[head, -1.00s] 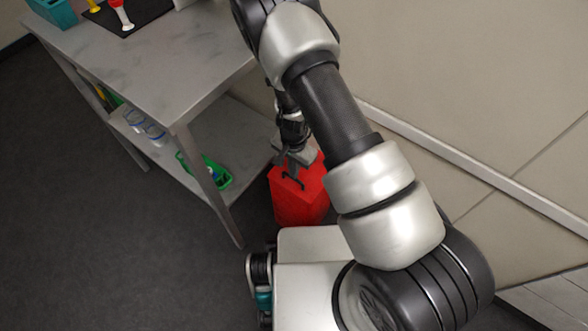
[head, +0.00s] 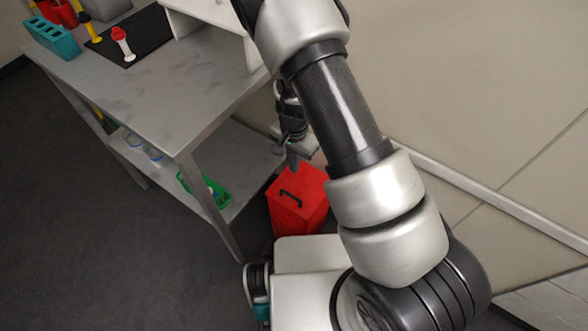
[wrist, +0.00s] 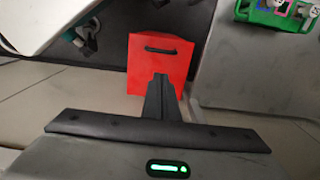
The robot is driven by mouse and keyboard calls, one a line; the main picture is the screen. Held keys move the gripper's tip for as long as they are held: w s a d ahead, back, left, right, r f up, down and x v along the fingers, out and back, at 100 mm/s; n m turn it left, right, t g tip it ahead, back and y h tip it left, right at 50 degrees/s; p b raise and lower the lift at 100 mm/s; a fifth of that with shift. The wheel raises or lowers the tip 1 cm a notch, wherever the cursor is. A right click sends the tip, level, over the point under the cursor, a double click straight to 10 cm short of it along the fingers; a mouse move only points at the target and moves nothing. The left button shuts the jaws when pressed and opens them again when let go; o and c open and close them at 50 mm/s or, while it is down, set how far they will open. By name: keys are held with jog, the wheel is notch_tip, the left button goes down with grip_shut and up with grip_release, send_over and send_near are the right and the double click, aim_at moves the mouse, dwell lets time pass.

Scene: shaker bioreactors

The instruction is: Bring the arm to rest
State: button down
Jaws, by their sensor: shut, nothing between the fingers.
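My arm reaches from the lower right of the head view up to the top and bends back down. My gripper (head: 291,160) hangs above and behind a red box (head: 292,202) on the floor, apart from it as far as the head view shows. In the wrist view my gripper (wrist: 160,82) has its fingers together and empty, pointing at the red box (wrist: 158,60), which has a dark handle slot. Part of the box is hidden behind the fingers there.
A grey metal table (head: 150,75) stands at the left, with a teal rack (head: 52,38), a black mat and a red-capped tube (head: 122,42) on top. Its lower shelf holds a green basket (head: 215,192). A wall is at the right. The floor at left is clear.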

jog(key=shift+r, duration=0.85)
notch_tip(320, 180, up, 21)
jog(key=n+t+y, duration=0.2)
jog(key=n, duration=0.1)
jog(key=s+d+r+n+t+h, duration=0.1)
jog(key=s+d+r+n, duration=0.1)
jog(key=s+d+r, duration=0.35)
jog(key=s+d+r+n+t, duration=0.1)
jog(key=s+d+r+t, duration=0.1)
jog(key=s+r, duration=0.5)
jog(key=s+d+r+n+t+h, duration=0.1)
jog(key=s+d+r+n, duration=0.15)
jog(key=s+r, duration=0.35)
notch_tip(320, 180, up, 19)
jog(key=p, duration=1.8)
jog(key=shift+w+d+f+m, duration=0.15)
jog(key=shift+w+d+m, duration=0.15)
jog(key=shift+w+m, duration=0.15)
jog(key=shift+s+d, duration=0.1)
jog(key=shift+s, duration=0.05)
